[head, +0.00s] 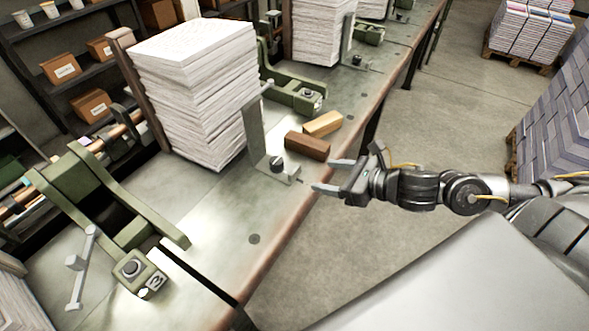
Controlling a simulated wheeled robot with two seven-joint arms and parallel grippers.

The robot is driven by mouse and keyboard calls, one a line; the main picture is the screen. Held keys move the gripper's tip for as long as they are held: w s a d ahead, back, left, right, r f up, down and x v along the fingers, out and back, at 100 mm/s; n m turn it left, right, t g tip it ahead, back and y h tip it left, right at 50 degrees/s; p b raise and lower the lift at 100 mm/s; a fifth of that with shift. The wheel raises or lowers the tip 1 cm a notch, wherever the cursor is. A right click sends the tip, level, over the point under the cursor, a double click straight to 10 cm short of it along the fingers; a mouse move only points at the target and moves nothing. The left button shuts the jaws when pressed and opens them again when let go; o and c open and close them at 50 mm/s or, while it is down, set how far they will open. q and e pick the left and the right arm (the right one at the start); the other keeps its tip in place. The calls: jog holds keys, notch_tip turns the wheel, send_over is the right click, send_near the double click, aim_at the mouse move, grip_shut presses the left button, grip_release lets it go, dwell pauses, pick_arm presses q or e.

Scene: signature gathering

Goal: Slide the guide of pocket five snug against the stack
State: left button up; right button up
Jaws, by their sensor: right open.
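A tall stack of white paper sheets (200,95) stands in a pocket on the metal bench. A grey upright guide plate (255,130) with a flat foot and a dark knob (277,163) stands at the stack's near right corner. I cannot tell whether the plate touches the sheets. My left gripper is not in view.
A dark brown block (307,146) and a lighter wooden block (323,124) lie right of the guide. Green machine arms (130,205) stand at the left. Another paper stack (318,30) with a guide is farther back. The bench front (215,225) is mostly clear.

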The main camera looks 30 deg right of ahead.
aim_at(297, 171)
jog(key=p+x, duration=0.4)
jog(key=x, duration=0.6)
jog(key=shift+d+r, duration=0.1)
jog(key=shift+w+a+f, duration=0.25)
jog(key=shift+w+f, duration=0.05)
jog(key=shift+w, duration=0.05)
